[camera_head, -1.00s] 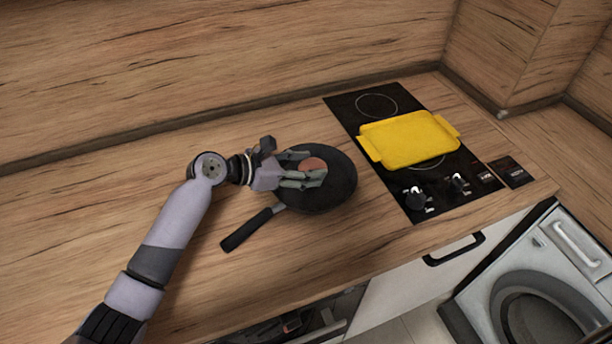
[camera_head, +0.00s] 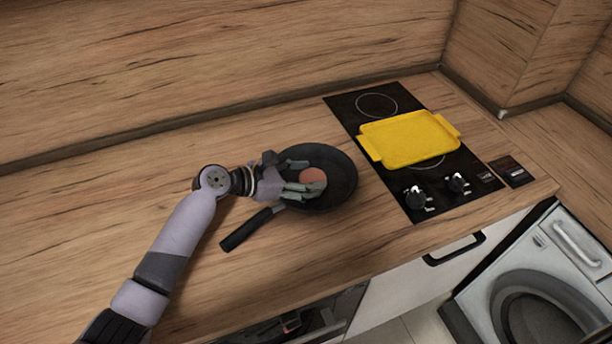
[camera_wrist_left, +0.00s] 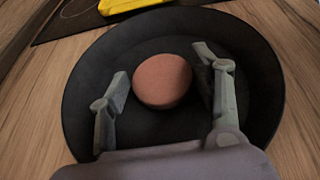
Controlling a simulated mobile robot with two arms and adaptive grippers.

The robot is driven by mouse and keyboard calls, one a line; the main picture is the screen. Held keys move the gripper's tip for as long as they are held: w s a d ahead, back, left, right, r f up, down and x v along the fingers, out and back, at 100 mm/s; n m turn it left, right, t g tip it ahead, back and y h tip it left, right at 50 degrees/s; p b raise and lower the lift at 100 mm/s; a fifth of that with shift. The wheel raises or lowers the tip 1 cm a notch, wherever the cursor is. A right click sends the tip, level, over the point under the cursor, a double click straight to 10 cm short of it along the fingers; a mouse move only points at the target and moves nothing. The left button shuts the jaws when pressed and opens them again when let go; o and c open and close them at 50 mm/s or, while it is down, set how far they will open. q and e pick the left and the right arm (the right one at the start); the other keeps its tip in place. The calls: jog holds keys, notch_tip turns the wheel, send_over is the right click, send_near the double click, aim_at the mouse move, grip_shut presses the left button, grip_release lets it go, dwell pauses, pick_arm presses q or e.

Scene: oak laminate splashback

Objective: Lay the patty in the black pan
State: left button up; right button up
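The patty (camera_head: 312,176) is a round reddish-brown disc inside the black pan (camera_head: 338,186), near its middle. In the left wrist view the patty (camera_wrist_left: 162,81) has the dark floor of the pan (camera_wrist_left: 262,95) all round it. My left gripper (camera_head: 304,177) is low over the pan, its fingers on either side of the patty. In the wrist view the left gripper (camera_wrist_left: 160,88) is open, with a clear gap at the left finger and a narrow one at the right. Whether the patty rests fully flat is hard to tell. My right gripper is out of view.
The pan stands on the wooden counter, its handle (camera_head: 246,229) pointing to the lower left. A yellow tray (camera_head: 408,140) lies on the black hob (camera_head: 396,181) to the right. The counter left of the pan is clear, with a wooden splashback (camera_head: 220,60) behind.

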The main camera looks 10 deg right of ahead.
pick_arm(q)
jog(key=shift+s+f, duration=0.15)
jog(key=shift+f, duration=0.15)
jog(key=shift+a+r, duration=0.25)
jog(key=shift+r, duration=0.1)
jog(key=v, duration=1)
jog(key=shift+s+a+r+b, duration=0.1)
jog(key=shift+a+r+b, duration=0.2)
jog(key=shift+b, duration=0.05)
jog(key=shift+s+a+r, duration=0.1)
jog(key=shift+a+r, duration=0.15)
jog(key=shift+a, duration=0.1)
